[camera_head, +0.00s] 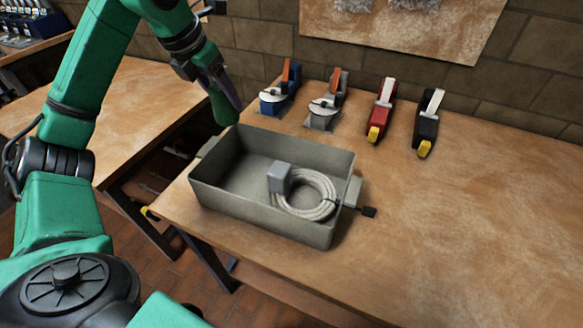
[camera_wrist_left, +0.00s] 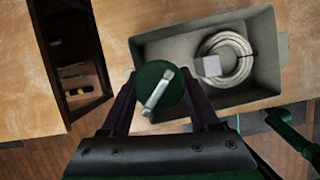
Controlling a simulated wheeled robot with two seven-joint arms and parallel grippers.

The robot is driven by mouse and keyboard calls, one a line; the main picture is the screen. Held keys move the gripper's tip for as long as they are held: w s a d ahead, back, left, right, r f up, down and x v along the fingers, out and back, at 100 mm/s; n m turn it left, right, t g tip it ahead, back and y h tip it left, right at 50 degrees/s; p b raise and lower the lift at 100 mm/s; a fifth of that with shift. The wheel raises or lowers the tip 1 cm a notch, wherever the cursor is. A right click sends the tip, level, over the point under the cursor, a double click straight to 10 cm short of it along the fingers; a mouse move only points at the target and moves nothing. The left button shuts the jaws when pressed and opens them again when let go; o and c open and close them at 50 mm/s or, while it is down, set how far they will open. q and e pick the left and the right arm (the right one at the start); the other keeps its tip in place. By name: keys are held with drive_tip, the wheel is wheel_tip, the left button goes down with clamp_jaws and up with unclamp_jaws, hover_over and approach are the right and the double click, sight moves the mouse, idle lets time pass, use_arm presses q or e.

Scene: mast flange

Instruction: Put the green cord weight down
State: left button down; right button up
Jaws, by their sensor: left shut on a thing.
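The green cord weight (camera_head: 224,108) is a dark green, rounded piece. My left gripper (camera_head: 222,92) is shut on it and holds it in the air by the bin's left back corner. In the left wrist view the weight (camera_wrist_left: 158,86) sits between the two fingers of the gripper (camera_wrist_left: 162,100), with a pale metal bar across its top. The weight overlaps the bin's left edge there. Its underside is hidden, and the gap to the table is hard to judge. My right gripper is not in view.
A grey bin (camera_head: 265,215) on the wooden table (camera_head: 480,220) holds a coiled pale cable (camera_head: 318,205) with a grey block (camera_head: 279,178). Several tape dispensers and tools, including a red one (camera_head: 381,112), stand along the back. The table's right side is clear.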

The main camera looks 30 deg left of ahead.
sight(225, 107)
use_arm(q)
drive_tip(key=shift+w+f, duration=0.35)
drive_tip(key=shift+f, duration=0.2)
drive_tip(key=shift+s+f+b, duration=0.2)
drive_tip(key=shift+f+b, duration=0.2)
drive_tip(key=shift+f, duration=0.1)
drive_tip(key=shift+s+f+b, duration=0.15)
drive_tip(key=shift+f+b, duration=0.25)
drive_tip(key=shift+f, duration=0.1)
drive_tip(key=f+b, duration=0.2)
drive_tip(key=f, duration=0.3)
drive_tip(key=f+b, duration=0.2)
drive_tip(key=f, duration=0.3)
drive_tip(key=s+f+b, duration=0.1)
drive_tip(key=f+b, duration=0.1)
drive_tip(key=f, duration=0.3)
drive_tip(key=shift+s+f, duration=0.1)
drive_tip(key=shift+f, duration=0.55)
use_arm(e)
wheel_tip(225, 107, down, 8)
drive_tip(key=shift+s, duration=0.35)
use_arm(q)
drive_tip(key=shift+f+b, duration=0.1)
drive_tip(key=shift+b, duration=0.25)
drive_tip(key=shift+c, duration=2.1)
unclamp_jaws()
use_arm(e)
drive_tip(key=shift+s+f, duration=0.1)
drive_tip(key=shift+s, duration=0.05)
